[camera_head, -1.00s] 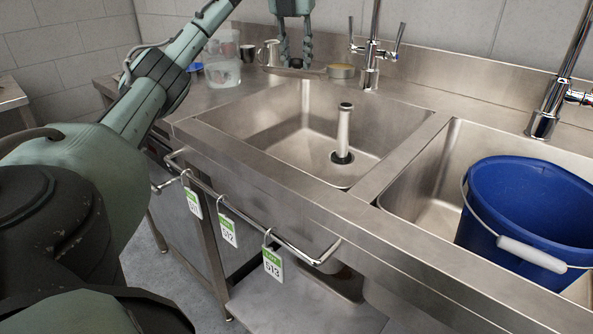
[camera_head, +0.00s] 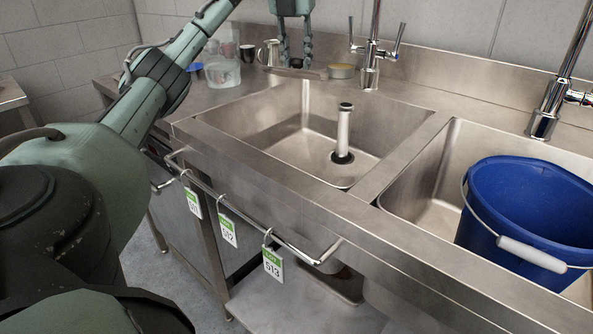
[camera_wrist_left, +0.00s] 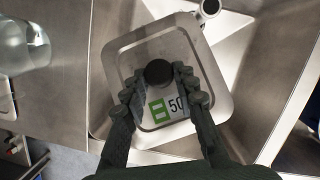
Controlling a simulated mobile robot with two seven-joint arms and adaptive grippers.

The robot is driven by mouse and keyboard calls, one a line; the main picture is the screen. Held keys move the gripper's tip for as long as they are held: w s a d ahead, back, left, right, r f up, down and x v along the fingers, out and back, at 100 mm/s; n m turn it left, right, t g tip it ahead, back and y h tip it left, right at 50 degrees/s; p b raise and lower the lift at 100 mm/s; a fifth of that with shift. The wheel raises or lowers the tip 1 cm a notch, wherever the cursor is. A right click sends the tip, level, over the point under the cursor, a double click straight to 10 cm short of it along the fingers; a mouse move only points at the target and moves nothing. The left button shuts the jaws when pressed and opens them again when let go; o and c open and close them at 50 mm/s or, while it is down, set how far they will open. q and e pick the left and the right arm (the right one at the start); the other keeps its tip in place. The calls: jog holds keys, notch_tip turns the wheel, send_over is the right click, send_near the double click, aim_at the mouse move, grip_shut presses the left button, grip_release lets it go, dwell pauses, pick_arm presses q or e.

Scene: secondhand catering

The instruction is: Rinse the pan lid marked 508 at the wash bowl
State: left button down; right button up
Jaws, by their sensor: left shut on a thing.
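The pan lid (camera_head: 312,74) is a grey metal plate, seen nearly edge-on above the back edge of the wash bowl (camera_head: 270,117) in the head view. In the left wrist view the lid (camera_wrist_left: 125,60) is square with rounded corners, a black knob (camera_wrist_left: 158,72) and a green-and-white label (camera_wrist_left: 176,104). The label reads "50"; its last digit is hidden by a finger. My left gripper (camera_head: 296,62) points down and is shut on the lid's knob. Its two fingers also show in the left wrist view (camera_wrist_left: 159,90). My right gripper is out of view.
An upright pipe (camera_head: 343,130) stands in the wash bowl. A blue bucket (camera_head: 520,215) fills the right basin. A clear container (camera_head: 222,70) stands left. Tags hang on the front rail (camera_head: 310,256).

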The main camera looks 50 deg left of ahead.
aim_at(297, 59)
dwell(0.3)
pick_arm(q)
jog(key=shift+r, duration=2)
jog(key=shift+s, duration=0.15)
